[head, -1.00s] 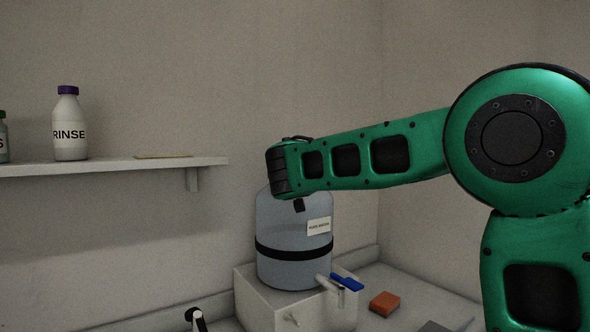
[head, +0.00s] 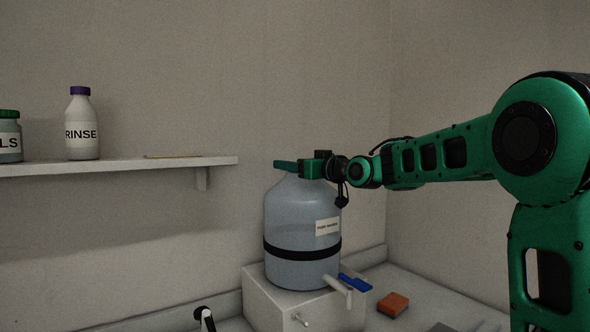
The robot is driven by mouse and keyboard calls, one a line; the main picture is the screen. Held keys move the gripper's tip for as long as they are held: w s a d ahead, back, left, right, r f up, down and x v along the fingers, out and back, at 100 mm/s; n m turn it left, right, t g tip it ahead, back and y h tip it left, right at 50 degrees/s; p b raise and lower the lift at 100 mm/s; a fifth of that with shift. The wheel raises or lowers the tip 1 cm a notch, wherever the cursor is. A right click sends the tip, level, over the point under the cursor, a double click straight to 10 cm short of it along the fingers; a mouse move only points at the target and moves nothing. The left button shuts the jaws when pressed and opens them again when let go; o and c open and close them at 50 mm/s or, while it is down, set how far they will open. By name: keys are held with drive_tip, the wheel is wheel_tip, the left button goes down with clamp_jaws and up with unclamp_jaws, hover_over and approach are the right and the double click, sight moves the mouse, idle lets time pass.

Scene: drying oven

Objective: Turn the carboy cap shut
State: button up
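The carboy (head: 300,215) is a translucent blue-grey bottle with a black band and a white label, standing upright on a white block. My gripper (head: 287,165) is at the top of the carboy, over its neck, reaching in from the right. The cap cannot be made out; the gripper parts cover the place where the neck ends. Whether the fingers are open or shut on the cap does not show from here.
The white block (head: 264,307) stands on the counter. A white spigot (head: 338,289) and a blue handle (head: 355,283) stick out low in front of the carboy. An orange block (head: 392,305) lies to the right. A wall shelf (head: 120,165) at left holds a RINSE bottle (head: 82,125) and a green-lidded jar (head: 9,138).

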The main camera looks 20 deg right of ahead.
drive_tip(key=n+g+y, duration=0.1)
drive_tip(key=y, duration=0.1)
drive_tip(key=n+g+y, duration=0.3)
drive_tip(key=shift+s+a+f+n+y, duration=0.1)
drive_tip(key=shift+s+a+n+y, duration=0.2)
drive_tip(key=shift+y, duration=0.1)
drive_tip(key=shift+s+a+n+g+y, duration=0.25)
drive_tip(key=shift+n+g+y, duration=0.45)
drive_tip(key=shift+g, duration=0.35)
drive_tip(key=shift+s+a+n+g+y, duration=0.1)
drive_tip(key=shift+s+n+g+y, duration=0.1)
drive_tip(key=shift+n+g+y, duration=0.6)
drive_tip(key=shift+g, duration=0.25)
drive_tip(key=o, duration=1)
drive_tip(key=shift+o, duration=0.2)
drive_tip(key=shift+a, duration=0.15)
